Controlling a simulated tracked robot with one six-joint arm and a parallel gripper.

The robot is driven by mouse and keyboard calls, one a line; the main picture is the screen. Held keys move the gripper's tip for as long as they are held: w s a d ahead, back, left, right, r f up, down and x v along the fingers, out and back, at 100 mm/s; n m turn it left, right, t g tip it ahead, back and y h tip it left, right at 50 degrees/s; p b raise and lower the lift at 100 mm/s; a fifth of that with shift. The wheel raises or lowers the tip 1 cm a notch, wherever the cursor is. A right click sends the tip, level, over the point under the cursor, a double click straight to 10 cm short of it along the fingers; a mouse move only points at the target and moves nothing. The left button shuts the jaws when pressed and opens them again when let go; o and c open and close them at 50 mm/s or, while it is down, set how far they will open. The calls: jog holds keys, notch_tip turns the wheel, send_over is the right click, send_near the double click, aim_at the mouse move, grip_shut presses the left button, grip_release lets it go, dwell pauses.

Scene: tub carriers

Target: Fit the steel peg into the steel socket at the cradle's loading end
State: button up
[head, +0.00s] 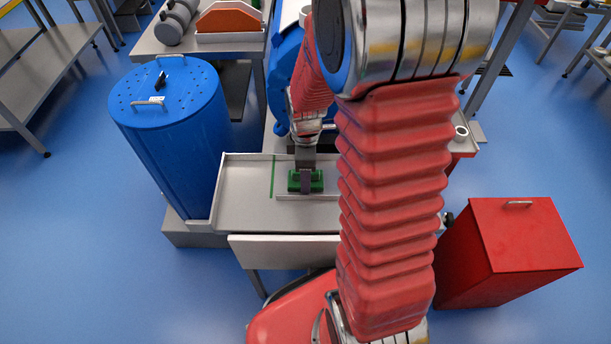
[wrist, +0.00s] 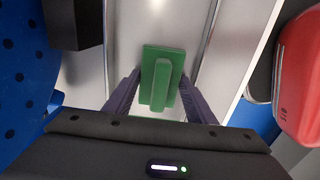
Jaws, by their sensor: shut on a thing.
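My gripper (head: 306,179) reaches down over a grey metal tray (head: 238,207). It is shut on a green block with a raised grip bar (head: 317,184). In the wrist view the block (wrist: 173,54) stands between the two dark fingers (wrist: 160,92), with its plate close to the tray floor; I cannot tell whether it touches. I cannot make out a steel peg or a steel socket for certain in either view. A small pale ring-shaped part (head: 461,132) stands on a grey surface right of my arm. My arm hides much of the middle.
A blue perforated drum (head: 170,140) stands left of the tray. A red lidded bin (head: 505,250) stands at the right. A bench behind bears grey cylinders (head: 177,22) and an orange piece in a white tray (head: 230,20). The tray's left part is bare, with a green line (head: 272,178).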

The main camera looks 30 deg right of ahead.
notch_tip(320, 180, up, 10)
dwell(0.6)
dwell(0.8)
jog(key=shift+m, duration=0.9)
jog(key=shift+w+d+r+m, duration=0.15)
jog(key=shift+w+r+m, duration=0.3)
jog(key=shift+m, duration=0.55)
jog(key=w+a+m, duration=0.3)
jog(key=w+m, duration=0.5)
jog(key=w, duration=0.1)
jog(key=w+a+f, duration=0.1)
jog(key=a, duration=0.1)
jog(key=w+a+f, duration=0.1)
jog(key=w+a, duration=0.1)
jog(key=a, duration=0.1)
jog(key=w+a+f, duration=0.1)
jog(key=w+a, duration=0.1)
jog(key=a, duration=0.1)
jog(key=shift+f, duration=0.1)
